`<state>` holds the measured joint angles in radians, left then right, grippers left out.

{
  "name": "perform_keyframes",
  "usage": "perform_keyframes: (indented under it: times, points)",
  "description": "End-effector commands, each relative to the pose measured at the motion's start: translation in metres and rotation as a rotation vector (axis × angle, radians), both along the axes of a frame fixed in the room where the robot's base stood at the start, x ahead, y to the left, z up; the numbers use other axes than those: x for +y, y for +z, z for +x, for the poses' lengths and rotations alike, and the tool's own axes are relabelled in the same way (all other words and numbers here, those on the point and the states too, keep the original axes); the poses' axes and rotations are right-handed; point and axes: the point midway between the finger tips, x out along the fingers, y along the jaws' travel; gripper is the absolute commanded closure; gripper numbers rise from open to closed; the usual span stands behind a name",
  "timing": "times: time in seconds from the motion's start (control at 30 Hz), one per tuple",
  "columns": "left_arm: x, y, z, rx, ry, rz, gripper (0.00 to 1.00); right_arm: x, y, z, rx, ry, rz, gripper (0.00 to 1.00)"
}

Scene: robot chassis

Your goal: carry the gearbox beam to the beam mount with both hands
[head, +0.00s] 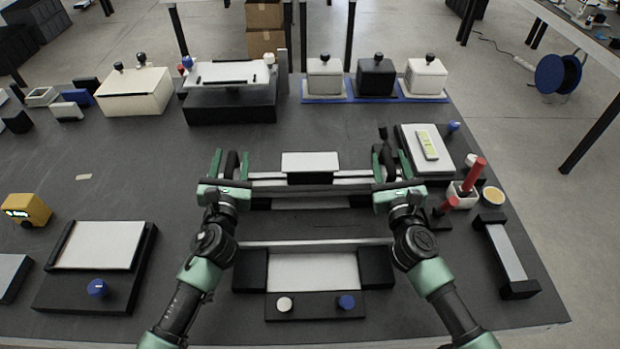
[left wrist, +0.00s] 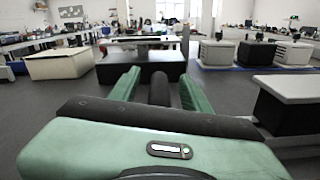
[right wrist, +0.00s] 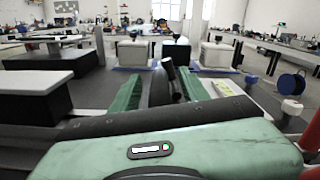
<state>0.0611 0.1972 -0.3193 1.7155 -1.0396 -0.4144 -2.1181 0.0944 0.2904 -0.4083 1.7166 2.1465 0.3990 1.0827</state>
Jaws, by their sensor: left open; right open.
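A long pale beam with dark parts, which looks like the gearbox beam (head: 345,182), lies across the middle of the table, with a white-topped block (head: 310,161) behind its middle. My left gripper (head: 231,164) is at its left end and my right gripper (head: 390,163) at its right end. Both are open, fingers pointing away from me. A black upright part stands between or just beyond the fingers of each, seen in the left wrist view (left wrist: 160,88) and the right wrist view (right wrist: 168,75); contact cannot be told. Which fixture is the beam mount is unclear.
Nearer me, a fixture with black end blocks (head: 375,268), a pale bar (head: 315,244) and two knobs stands between my arms. A red-handled tool (head: 473,175) and a white tray (head: 425,150) are close right of my right gripper. Lidded boxes (head: 376,77) line the back.

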Motion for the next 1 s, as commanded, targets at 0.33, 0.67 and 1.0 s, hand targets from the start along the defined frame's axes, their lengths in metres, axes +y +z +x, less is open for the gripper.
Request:
perform_keyframes:
  times: [0.33, 0.67, 1.0]
  points:
    - [-0.0002, 0.0000, -0.0001, 0.000, 0.000, 0.000, 0.89, 0.0000, -0.0003, -0.0002, 0.000, 0.000, 0.000, 0.91]
    - [0.0003, -0.0001, -0.0002, 0.000, 0.000, 0.001, 1.00, -0.0009, -0.0002, -0.0001, 0.001, -0.001, -0.002, 1.00]
    - [0.0009, -0.0003, -0.0002, 0.001, 0.001, 0.002, 1.00, -0.0018, -0.0003, 0.0001, 0.000, -0.003, -0.004, 1.00]
